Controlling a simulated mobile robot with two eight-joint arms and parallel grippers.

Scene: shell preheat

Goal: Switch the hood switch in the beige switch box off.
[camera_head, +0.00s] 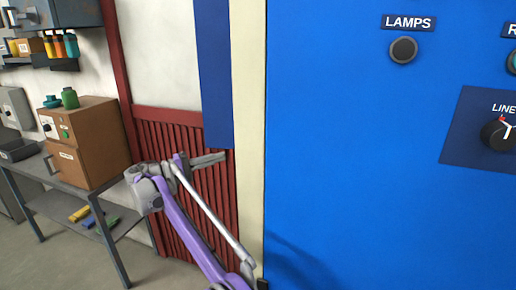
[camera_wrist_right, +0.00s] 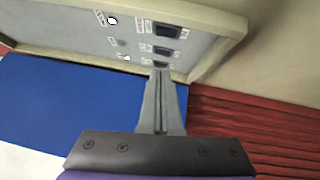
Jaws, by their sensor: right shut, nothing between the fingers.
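The beige switch box (camera_wrist_right: 212,24) shows in the right wrist view, tilted across the top, with a grey face inside a beige rim. It has several dark switches in a row, small pale round marks and labels too small to read. I cannot tell which is the hood switch or how it is set. My right gripper (camera_wrist_right: 161,72) is shut and empty, its fingertips at or very near the lowest dark switch (camera_wrist_right: 161,64); contact is unclear. My left gripper is not in view.
A large blue panel (camera_head: 350,170) with a LAMPS button (camera_head: 403,50) and a LINE knob (camera_head: 497,133) fills the right. A cream post (camera_head: 248,120) borders it.

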